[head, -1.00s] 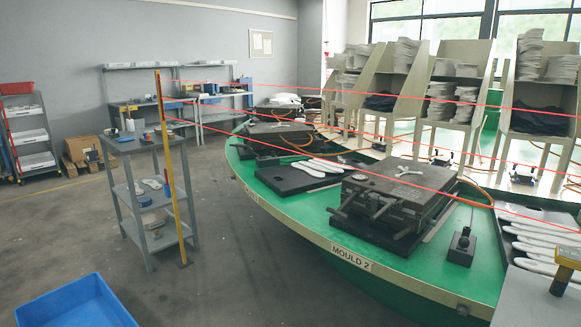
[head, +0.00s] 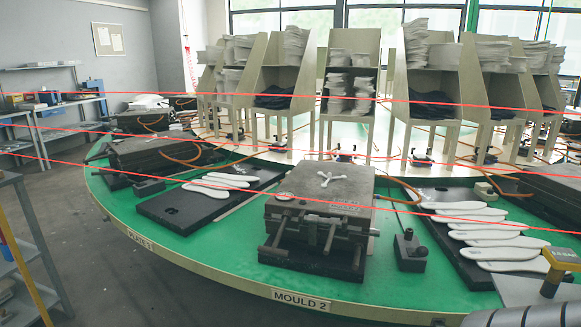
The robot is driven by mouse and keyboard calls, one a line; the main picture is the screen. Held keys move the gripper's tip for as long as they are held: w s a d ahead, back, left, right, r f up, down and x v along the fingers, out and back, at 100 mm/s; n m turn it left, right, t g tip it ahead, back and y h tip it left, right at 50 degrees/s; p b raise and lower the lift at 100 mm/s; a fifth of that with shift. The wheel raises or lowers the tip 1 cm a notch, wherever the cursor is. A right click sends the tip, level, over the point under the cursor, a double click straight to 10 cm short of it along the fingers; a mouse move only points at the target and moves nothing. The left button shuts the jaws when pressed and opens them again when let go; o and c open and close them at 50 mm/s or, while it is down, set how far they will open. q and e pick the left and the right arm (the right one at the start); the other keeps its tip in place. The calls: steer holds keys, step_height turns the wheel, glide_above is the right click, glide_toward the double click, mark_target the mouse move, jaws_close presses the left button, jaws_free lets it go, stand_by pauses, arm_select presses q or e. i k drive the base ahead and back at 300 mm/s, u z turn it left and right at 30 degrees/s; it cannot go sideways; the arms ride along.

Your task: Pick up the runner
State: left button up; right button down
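A small white branched piece (head: 332,178), which looks like the runner, lies on top of the closed dark mould block (head: 312,205) in the head view. The mould stands on the green carousel table (head: 215,241) behind the label MOULD 2. A small pale round disc (head: 285,196) is near the block's left edge.
Black boards with white insoles lie left (head: 180,211) and right (head: 440,207) of the mould. A dark block with an upright knob (head: 409,252) and a yellow-headed hammer (head: 561,260) are at right. Red lines cross the view. Shelved racks (head: 349,62) stand behind.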

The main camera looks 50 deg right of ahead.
mark_target(329, 177)
steer(key=i, duration=2)
steer(key=z, duration=2.4)
